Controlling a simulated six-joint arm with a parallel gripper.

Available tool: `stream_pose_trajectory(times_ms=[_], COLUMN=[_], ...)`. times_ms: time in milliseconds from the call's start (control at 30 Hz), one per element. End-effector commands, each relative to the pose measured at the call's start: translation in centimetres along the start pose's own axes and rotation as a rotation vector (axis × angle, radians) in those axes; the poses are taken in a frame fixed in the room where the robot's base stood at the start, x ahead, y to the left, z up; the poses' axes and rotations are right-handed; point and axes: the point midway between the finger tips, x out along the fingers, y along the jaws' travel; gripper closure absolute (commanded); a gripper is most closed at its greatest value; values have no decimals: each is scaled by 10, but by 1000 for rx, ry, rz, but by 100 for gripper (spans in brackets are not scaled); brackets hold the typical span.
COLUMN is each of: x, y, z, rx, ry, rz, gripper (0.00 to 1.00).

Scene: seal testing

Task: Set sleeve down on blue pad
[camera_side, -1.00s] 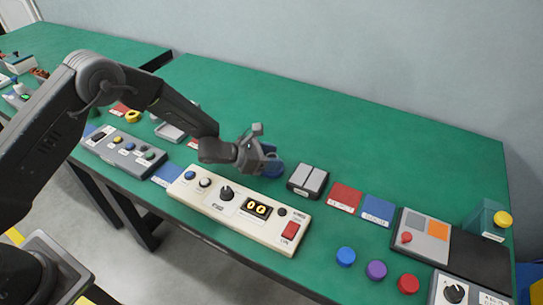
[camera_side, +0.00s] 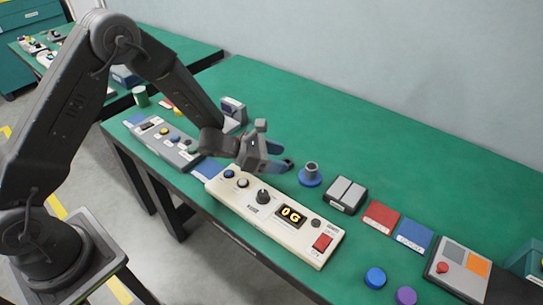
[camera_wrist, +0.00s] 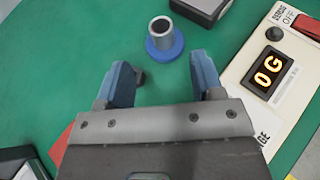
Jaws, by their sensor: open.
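A grey, hollow sleeve (camera_side: 311,168) stands upright on a round blue base (camera_side: 310,181) on the green table. I cannot tell whether sleeve and base are one piece. In the wrist view the sleeve (camera_wrist: 161,27) and its blue base (camera_wrist: 165,50) lie just beyond my fingertips. My gripper (camera_side: 279,157) is open and empty, with blue fingers, left of the sleeve and apart from it. In the wrist view my gripper (camera_wrist: 161,67) has clear space between its fingers. A square blue pad (camera_side: 414,236) lies flat to the right, beside a red pad (camera_side: 381,217).
A cream control box (camera_side: 265,215) with knobs, display and red switch lies in front of the sleeve. A grey two-plate block (camera_side: 346,194) stands right of it. Another blue pad (camera_side: 208,171) lies left of the box. The table behind is clear.

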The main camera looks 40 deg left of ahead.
Motion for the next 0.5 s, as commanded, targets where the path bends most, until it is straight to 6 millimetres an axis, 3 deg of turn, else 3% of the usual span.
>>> stream_pose_trajectory(times_ms=[133,367,500], x=[-14,-19,-28], y=[0,0,11], z=[0,1,20], rx=[0,-4,-123], ry=[-1,0,20], rz=[1,4,82], gripper=[39,39,39])
